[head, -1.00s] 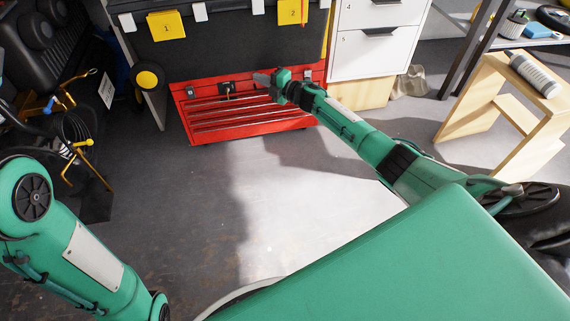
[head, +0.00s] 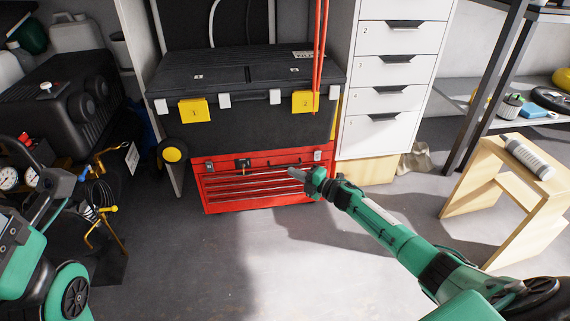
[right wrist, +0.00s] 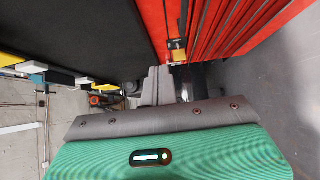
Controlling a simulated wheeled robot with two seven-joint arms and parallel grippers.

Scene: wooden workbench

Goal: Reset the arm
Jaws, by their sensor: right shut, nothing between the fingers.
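My right arm reaches forward from the lower right in the head view. Its gripper (head: 296,174) is shut and empty, in front of the red tool chest (head: 256,203). In the right wrist view the closed fingers (right wrist: 158,86) point toward the chest, whose red slatted front (right wrist: 222,25) runs along the upper right. I cannot tell the exact gap between fingertips and chest. My left arm shows only in part at the lower left of the head view, and its gripper is out of frame.
A black toolbox (head: 245,90) with yellow latches stands on the red chest. A white drawer cabinet (head: 393,75) is at its right. A gauge cart (head: 95,215) is at the left. The floor in front is clear.

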